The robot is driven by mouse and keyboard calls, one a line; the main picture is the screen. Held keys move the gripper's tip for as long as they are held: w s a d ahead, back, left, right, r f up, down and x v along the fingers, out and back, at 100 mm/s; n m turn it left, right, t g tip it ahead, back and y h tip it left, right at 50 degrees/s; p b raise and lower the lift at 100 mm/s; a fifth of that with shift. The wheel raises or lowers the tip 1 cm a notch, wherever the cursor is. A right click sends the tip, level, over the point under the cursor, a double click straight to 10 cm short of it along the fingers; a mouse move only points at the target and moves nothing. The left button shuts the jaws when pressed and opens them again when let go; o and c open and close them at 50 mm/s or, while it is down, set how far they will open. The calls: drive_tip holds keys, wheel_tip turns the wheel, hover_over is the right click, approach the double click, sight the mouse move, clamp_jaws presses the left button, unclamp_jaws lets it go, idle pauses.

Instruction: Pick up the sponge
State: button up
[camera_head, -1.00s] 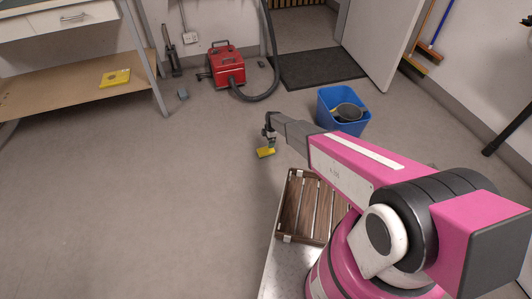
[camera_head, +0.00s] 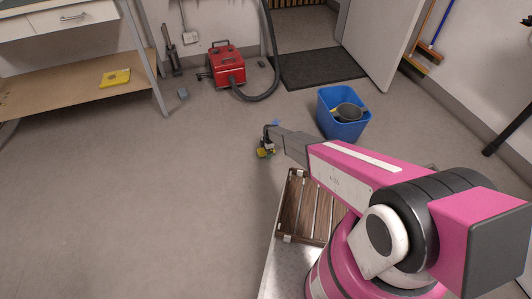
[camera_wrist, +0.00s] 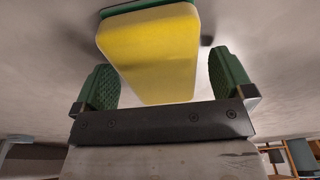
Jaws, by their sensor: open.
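The sponge is yellow with a green layer. In the wrist view the sponge (camera_wrist: 150,55) lies on the floor, with its yellow block reaching in between the two green finger pads. My gripper (camera_wrist: 165,80) is open, one finger on each side of the sponge, with a visible gap at the right; at the left I cannot tell if it touches. In the head view my gripper (camera_head: 267,146) is down near the floor at the sponge (camera_head: 262,153), which it partly hides.
A wooden crate (camera_head: 283,238) sits on my base below the arm. A blue bin (camera_head: 343,130) with dark items stands right of the gripper. The floor to the left is clear.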

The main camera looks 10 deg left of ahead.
sight(264, 152)
drive_tip(key=c, duration=1)
drive_tip(key=shift+r, duration=0.15)
drive_tip(key=shift+r, duration=0.6)
drive_tip(key=r, duration=0.1)
drive_tip(key=s+r, duration=0.1)
drive_tip(key=r, duration=0.1)
drive_tip(key=shift+s+a+r, duration=0.15)
drive_tip(key=shift+r, duration=0.15)
drive_tip(key=s+a+r, duration=0.3)
drive_tip(key=s+r, duration=0.3)
drive_tip(key=s, duration=0.3)
drive_tip(key=shift+s+a, duration=0.3)
drive_tip(key=shift+s, duration=0.05)
drive_tip(key=shift+o, duration=0.4)
